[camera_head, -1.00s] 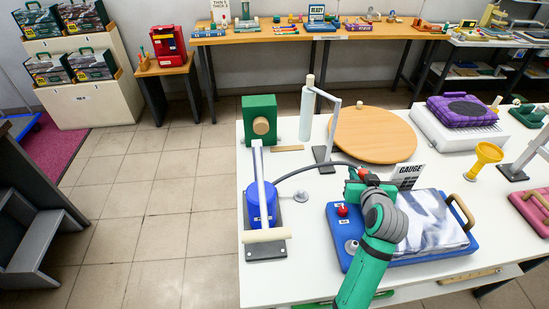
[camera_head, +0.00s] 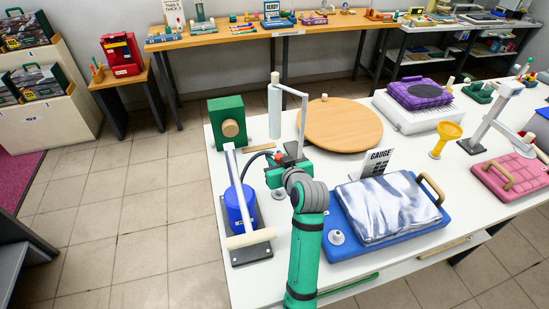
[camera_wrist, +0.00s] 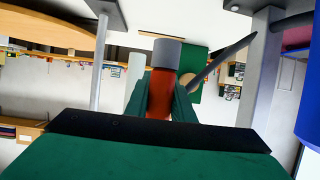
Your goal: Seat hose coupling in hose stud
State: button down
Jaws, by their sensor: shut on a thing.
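My gripper (camera_head: 277,167) is shut on the hose coupling, a red cylinder with a grey end. In the wrist view the coupling (camera_wrist: 161,85) sits between the two green fingers (camera_wrist: 162,104). In the head view its red part (camera_head: 279,157) shows small at the fingers, above the table beside the blue pump-like cylinder. A dark hose (camera_head: 257,157) runs left from it. A round grey-white fitting (camera_head: 337,237), which looks like the hose stud, stands on the left front of the blue board (camera_head: 350,250), right of my arm. The coupling is apart from it.
The blue cylinder (camera_head: 240,208) with its white bar stands left of my gripper. A grey post with an arm (camera_head: 304,120) rises close behind. A round wooden board (camera_head: 343,125) lies behind.

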jog(key=shift+s+d+f, duration=0.1)
jog(key=shift+d+f, duration=0.15)
jog(key=shift+f, duration=0.25)
jog(key=shift+s+a+f, duration=0.1)
jog(key=shift+a+f, duration=0.05)
jog(key=shift+f, duration=1.9)
jog(key=shift+a, duration=0.1)
jog(key=shift+f, duration=0.35)
jog(key=shift+f, duration=0.25)
